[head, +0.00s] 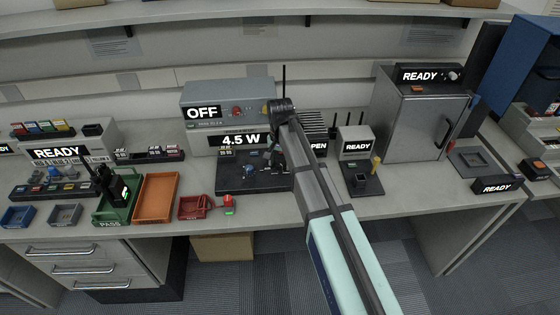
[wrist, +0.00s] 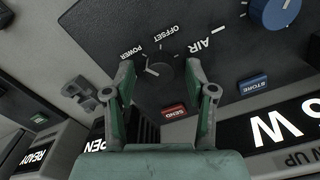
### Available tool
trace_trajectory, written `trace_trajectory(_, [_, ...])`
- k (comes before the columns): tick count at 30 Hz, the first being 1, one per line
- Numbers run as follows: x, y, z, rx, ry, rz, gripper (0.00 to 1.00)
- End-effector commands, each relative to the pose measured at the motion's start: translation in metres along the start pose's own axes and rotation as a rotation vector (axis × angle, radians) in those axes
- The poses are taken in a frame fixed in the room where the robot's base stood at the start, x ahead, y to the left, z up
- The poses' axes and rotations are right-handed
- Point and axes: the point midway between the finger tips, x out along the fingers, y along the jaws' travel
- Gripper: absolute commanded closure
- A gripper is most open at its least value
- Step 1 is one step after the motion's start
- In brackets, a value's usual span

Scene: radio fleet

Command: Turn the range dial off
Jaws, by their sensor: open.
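My gripper (head: 275,152) is over the dark instrument panel (head: 228,183) below the "4.5 W" display (head: 240,139). In the wrist view, its open green fingers (wrist: 160,76) stand on either side of a small dark dial (wrist: 160,68) with a light pointer line. Words beside it read POWER, OFFSET and AIR. I cannot tell whether the fingers touch the dial. A blue dial (wrist: 275,12) with a white mark is at the upper right, apart from the fingers; it shows in the head view (head: 249,171). No label reading "range" is legible.
A red SEND button (wrist: 173,112) and a blue STORE button (wrist: 252,83) are close to the right finger. Orange (head: 156,211) and green trays lie left; a small READY unit (head: 356,146) is right.

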Motion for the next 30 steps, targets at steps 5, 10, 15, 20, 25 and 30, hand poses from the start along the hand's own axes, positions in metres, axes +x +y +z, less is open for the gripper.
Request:
trace_trajectory(5, [0.0009,-0.0001,-0.0001,0.000,0.000,0.000,0.44])
trace_trajectory(10, [0.0008,-0.0001,-0.0001,0.000,0.000,0.000,0.73])
trace_trajectory(15, [0.0009,0.0001,0.0000,0.000,0.000,0.000,1.00])
trace_trajectory(20, [0.0010,0.0001,0.0000,-0.004,0.000,0.000,1.00])
trace_trajectory(25, [0.0010,0.0001,0.0000,-0.036,0.000,0.001,1.00])
trace_trajectory(30, [0.0008,-0.0001,-0.0001,-0.114,0.000,0.001,1.00])
